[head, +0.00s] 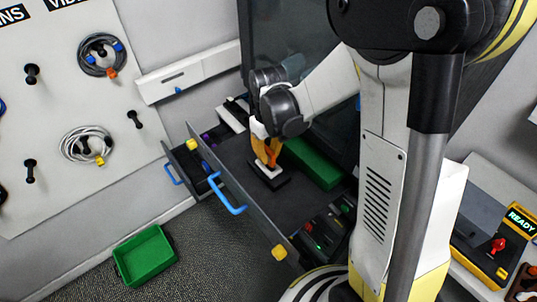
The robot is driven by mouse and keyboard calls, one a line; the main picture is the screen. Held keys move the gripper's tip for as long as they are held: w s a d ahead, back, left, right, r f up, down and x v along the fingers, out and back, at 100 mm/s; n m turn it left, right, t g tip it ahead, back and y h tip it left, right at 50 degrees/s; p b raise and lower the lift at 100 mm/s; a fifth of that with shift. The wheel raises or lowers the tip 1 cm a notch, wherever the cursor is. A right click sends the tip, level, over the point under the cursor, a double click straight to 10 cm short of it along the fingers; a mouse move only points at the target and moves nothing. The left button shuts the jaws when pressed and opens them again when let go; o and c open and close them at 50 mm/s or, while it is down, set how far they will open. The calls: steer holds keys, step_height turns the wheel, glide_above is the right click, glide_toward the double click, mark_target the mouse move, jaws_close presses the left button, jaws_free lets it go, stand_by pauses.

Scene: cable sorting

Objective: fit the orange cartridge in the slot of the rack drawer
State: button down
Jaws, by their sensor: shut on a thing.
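My gripper (263,136) reaches down over the open rack drawer (232,167) in the head view. It is shut on the orange cartridge (266,153), which points down. Just below the cartridge is a small block with a white top (268,170) and a black base (270,182), on the drawer floor; it looks like the slot. The cartridge's lower end overlaps the white top in the picture. I cannot tell whether it is inside the slot, touching it or just above it. The fingertips are small and partly hidden by the wrist.
A green block (314,163) lies in the drawer to the right. The drawer front has a blue handle (228,196). A smaller drawer (187,165) stands open at left. A green tray (145,256) is on the floor. Coiled cables (88,146) hang on the wall board.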

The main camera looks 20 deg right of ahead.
mark_target(269, 152)
steer(key=shift+f+b, duration=1.4)
steer(key=shift+b, duration=0.25)
stand_by(1.5)
steer(key=c, duration=0.9)
jaws_free()
steer(key=shift+o, duration=0.2)
steer(key=shift+r+p, duration=2.35)
steer(key=shift+r, duration=1.2)
steer(key=s+b, duration=0.1)
steer(key=b, duration=0.2)
steer(key=shift+f+t, duration=0.25)
steer(key=shift+t, duration=0.05)
steer(key=s+t+b, duration=0.1)
steer(key=s+b, duration=0.1)
steer(key=b, duration=0.1)
steer(key=s+f+m+t+b, duration=0.1)
steer(key=s+b, duration=0.1)
steer(key=b, duration=0.2)
steer(key=s+f+m+t+b, duration=0.1)
steer(key=b, duration=0.2)
steer(key=shift+s, duration=0.4)
steer(key=s+f+t+b, duration=0.1)
steer(key=s+f+b, duration=0.1)
steer(key=s+b, duration=0.1)
steer(key=s+f+m+t+b, duration=0.1)
steer(key=s+f+t+b, duration=0.1)
steer(key=b, duration=0.4)
steer(key=shift+s+f+m, duration=0.3)
steer(key=shift+s+f, duration=0.15)
steer(key=shift+f, duration=0.3)
